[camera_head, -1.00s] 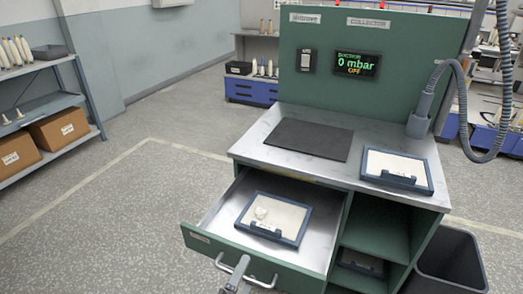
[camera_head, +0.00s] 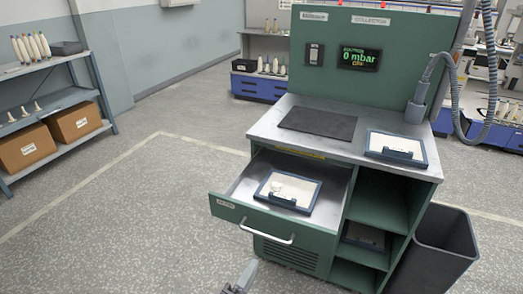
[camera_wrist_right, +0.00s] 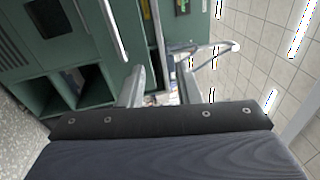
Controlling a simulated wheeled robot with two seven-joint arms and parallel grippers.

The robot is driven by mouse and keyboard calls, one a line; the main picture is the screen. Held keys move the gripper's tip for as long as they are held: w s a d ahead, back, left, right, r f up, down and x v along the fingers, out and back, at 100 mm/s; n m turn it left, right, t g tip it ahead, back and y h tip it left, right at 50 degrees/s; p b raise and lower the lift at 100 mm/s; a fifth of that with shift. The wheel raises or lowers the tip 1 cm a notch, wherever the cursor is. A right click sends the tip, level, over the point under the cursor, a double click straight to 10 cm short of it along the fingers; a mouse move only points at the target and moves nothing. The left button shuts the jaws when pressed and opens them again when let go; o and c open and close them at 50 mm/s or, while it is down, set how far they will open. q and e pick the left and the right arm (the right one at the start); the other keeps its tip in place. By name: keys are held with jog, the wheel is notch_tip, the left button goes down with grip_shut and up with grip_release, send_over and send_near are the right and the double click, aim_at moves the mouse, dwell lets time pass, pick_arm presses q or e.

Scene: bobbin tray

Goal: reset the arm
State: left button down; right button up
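My right gripper (camera_head: 241,280) is at the bottom edge of the head view, in front of and below the pulled-out drawer (camera_head: 228,210), clear of its handle (camera_head: 268,233). In the right wrist view the two fingers (camera_wrist_right: 160,88) stand apart with nothing between them. A handle bar (camera_wrist_right: 112,30) shows beyond them, not touched. My left gripper is not in view.
The open drawer holds a blue-framed tray (camera_head: 287,206) with a small white item. Another tray (camera_head: 395,162) lies on the worktop (camera_head: 262,128) near a dark mat (camera_head: 317,123). A grey bin (camera_head: 450,225) stands at right. The left floor is clear.

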jog(key=s+d+r+m+g+y+p, duration=0.1)
jog(key=s+d+r+m+g+p, duration=0.25)
jog(key=d+m+g, duration=0.7)
jog(key=s+d+r+m+g+y+p, duration=0.2)
jog(key=s+d+r+m+g, duration=0.35)
jog(key=d+m, duration=0.75)
jog(key=s+r+m+t+y+p, duration=0.2)
jog(key=r+m+y, duration=0.3)
jog(key=m, duration=0.8)
jog(key=s+r+m+t+y+p, duration=0.2)
jog(key=s+r+m+y, duration=0.2)
jog(key=m, duration=0.8)
jog(key=shift+s+r+m+y, duration=0.2)
jog(key=shift+r+m+y, duration=0.25)
jog(key=shift+r, duration=0.35)
